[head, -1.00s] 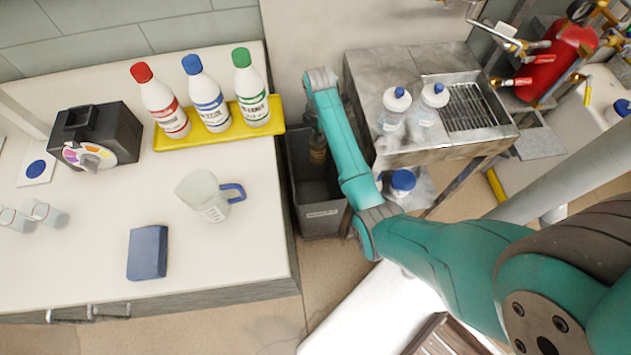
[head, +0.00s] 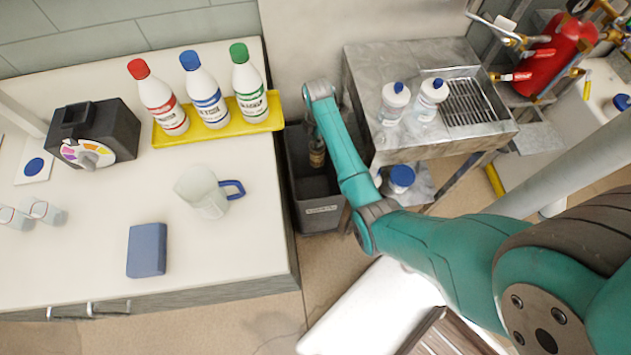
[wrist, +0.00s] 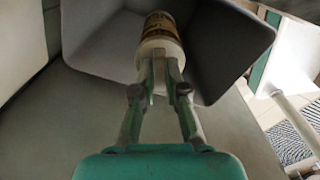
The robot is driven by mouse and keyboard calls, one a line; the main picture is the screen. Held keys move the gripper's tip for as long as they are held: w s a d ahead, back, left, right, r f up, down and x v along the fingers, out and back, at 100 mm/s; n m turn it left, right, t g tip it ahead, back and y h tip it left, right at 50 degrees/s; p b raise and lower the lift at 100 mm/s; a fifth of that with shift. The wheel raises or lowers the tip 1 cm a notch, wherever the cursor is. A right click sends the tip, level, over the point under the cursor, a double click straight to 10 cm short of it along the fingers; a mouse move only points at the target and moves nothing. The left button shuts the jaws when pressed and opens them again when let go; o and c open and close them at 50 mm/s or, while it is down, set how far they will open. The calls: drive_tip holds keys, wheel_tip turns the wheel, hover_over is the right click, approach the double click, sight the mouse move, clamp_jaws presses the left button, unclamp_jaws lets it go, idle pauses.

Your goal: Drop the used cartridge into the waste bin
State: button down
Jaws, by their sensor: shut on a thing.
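The used cartridge (wrist: 160,35) is a white cylinder with a brown band. My gripper (wrist: 160,80) is shut on its near end in the wrist view. The cartridge (head: 316,153) also shows small in the head view, beside my arm and over the bin's opening. The waste bin (head: 320,218) is a dark grey open box on the floor between the counter and the metal sink stand. In the wrist view the bin (wrist: 95,40) lies around and beyond the cartridge. My gripper's fingers are mostly hidden by my arm in the head view.
The white counter (head: 90,235) borders the bin on the left, with bottles on a yellow tray (head: 265,126), a jug (head: 203,190) and a blue block (head: 147,250). The sink stand (head: 400,153) borders it on the right, holding two white bottles.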

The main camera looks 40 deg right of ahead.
drive_tip(key=c, duration=1.1)
unclamp_jaws()
wheel_tip(320, 180, up, 12)
